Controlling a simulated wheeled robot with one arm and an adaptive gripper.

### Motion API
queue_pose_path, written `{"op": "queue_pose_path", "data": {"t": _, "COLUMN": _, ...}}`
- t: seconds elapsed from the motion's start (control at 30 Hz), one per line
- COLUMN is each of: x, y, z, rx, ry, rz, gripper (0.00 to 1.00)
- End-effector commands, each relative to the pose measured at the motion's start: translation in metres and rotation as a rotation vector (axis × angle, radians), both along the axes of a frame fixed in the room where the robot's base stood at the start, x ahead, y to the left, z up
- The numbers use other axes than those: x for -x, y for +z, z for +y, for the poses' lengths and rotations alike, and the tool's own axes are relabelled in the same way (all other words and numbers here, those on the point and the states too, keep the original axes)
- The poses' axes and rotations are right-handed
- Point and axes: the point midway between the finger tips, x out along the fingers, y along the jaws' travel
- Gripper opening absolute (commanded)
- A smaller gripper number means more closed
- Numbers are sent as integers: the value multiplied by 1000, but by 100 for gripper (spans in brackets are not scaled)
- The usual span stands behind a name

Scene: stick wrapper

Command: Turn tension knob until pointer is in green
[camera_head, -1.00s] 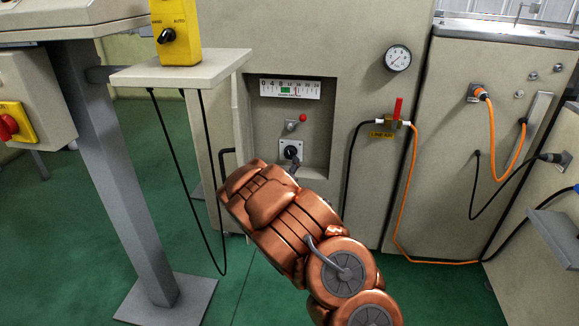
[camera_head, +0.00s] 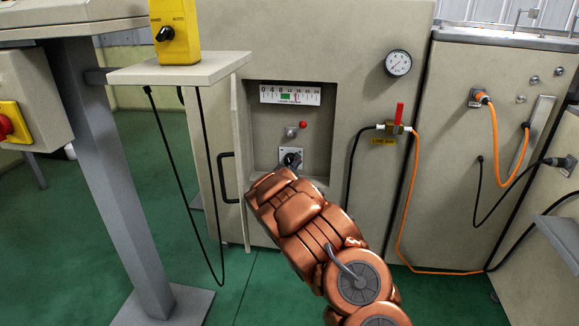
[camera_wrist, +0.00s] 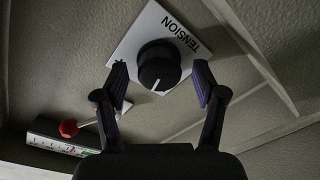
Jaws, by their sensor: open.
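The black tension knob (camera_wrist: 158,68) with a white line sits on a white plate (camera_wrist: 126,46) marked TENSION. In the wrist view my gripper (camera_wrist: 160,80) is open, one finger on each side of the knob, with small gaps seen beside it; contact cannot be told. In the head view the knob (camera_head: 291,157) is partly hidden by my gripper's dark tip. Above it is the white scale (camera_head: 272,94) with a green patch (camera_head: 285,97). A thin reddish mark, perhaps the pointer, seems just right of the green; it is too small to be sure.
A small lever with a red ball (camera_head: 303,125) stands between scale and knob, inside the recess. An open cabinet door with a black handle (camera_head: 226,178) is left of my arm. A red-handled valve (camera_head: 398,114) with an orange hose is to the right.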

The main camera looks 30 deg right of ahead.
Motion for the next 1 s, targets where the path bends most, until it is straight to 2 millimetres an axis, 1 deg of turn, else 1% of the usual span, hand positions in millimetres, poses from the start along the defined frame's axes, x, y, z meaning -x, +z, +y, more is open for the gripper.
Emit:
{"op": "queue_pose_path", "data": {"t": 0.37, "x": -2, "y": 0, "z": -2, "rx": 1, "ry": 0, "rz": 1, "gripper": 69}}
{"op": "queue_pose_path", "data": {"t": 0.9, "x": -2, "y": 0, "z": -2, "rx": 1, "ry": 0, "rz": 1, "gripper": 13}}
{"op": "queue_pose_path", "data": {"t": 0.93, "x": -2, "y": 0, "z": -2, "rx": 1, "ry": 0, "rz": 1, "gripper": 10}}
{"op": "queue_pose_path", "data": {"t": 1.0, "x": -2, "y": 0, "z": -1, "rx": 0, "ry": 0, "rz": 0, "gripper": 10}}
